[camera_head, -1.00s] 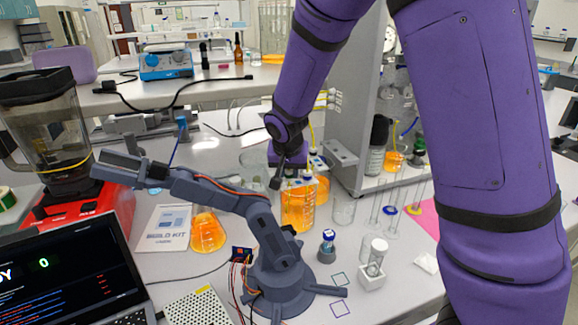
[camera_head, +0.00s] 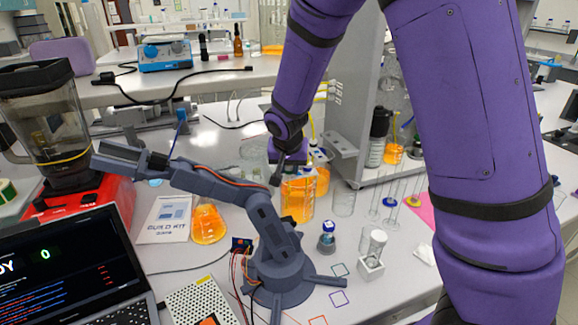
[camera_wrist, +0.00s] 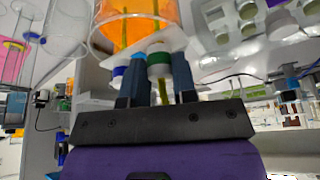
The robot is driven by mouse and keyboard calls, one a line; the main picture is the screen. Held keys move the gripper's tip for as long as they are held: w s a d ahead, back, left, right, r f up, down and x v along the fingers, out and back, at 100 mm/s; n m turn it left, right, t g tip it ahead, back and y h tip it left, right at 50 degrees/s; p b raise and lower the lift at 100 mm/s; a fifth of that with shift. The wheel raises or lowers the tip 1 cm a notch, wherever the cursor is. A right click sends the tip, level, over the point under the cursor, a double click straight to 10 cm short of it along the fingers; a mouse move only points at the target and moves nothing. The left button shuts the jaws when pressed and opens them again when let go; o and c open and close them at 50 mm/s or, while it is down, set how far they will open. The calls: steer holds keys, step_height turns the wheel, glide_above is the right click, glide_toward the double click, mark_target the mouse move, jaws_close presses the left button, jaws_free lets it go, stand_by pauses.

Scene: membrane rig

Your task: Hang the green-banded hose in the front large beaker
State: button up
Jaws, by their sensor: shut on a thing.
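My gripper (camera_wrist: 158,85) comes from the bottom of the wrist view, its two dark fingers shut on the green-banded hose (camera_wrist: 159,70), a white collar with a green band. A yellow-green tube runs from it. A blue-banded piece (camera_wrist: 120,72) shows beside the left finger. A white plate (camera_wrist: 176,42) lies across the mouth of a beaker of orange liquid (camera_wrist: 160,12). In the head view my gripper (camera_head: 288,168) is just above the front large orange beaker (camera_head: 298,203). My wrist and a small dark arm partly hide the hoses. How deep the held hose sits is unclear.
A second orange beaker (camera_head: 322,183) stands behind, and an empty beaker (camera_head: 343,200) to the right. A small grey-blue arm (camera_head: 285,260) stands in front, its link close to my gripper. An orange flask (camera_head: 208,223) is to the left. A grey rig panel (camera_head: 365,110) rises behind.

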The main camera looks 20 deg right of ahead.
steer(key=shift+f, duration=0.15)
steer(key=o, duration=1)
steer(key=shift+o, duration=0.2)
steer(key=v, duration=1)
steer(key=shift+r, duration=0.4)
steer(key=shift+s, duration=0.15)
